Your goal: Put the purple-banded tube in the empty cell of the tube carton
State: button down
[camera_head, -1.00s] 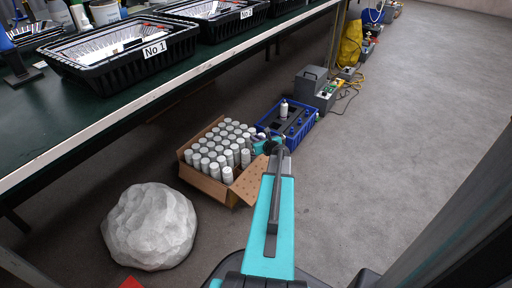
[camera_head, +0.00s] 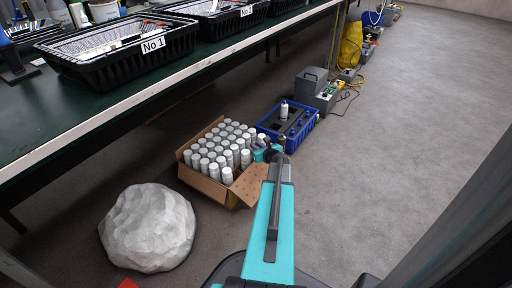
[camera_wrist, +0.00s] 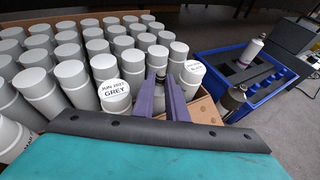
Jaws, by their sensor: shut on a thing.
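The tube carton (camera_head: 232,193) is an open cardboard box full of rows of pale grey tubes, with a strip of bare cardboard at its near right side. In the wrist view its cardboard wall (camera_wrist: 205,110) shows right of my gripper. My gripper (camera_wrist: 163,88) has purple-grey fingers, shut on a tube (camera_wrist: 157,74) of which only a small part shows between them. No purple band can be made out on it. The gripper is at the carton's right edge, close to the standing tubes. In the head view my gripper (camera_head: 266,153) is small and mostly hidden by my arm.
A white rock (camera_head: 148,228) lies left of the carton. A table (camera_head: 110,115) runs along the left. The floor at right is clear.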

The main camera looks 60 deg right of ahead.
jog(key=shift+f, duration=0.15)
jog(key=c, duration=1.8)
grip_release()
jog(key=shift+o, duration=0.2)
jog(key=p+v, duration=0.4)
jog(key=v, duration=0.8)
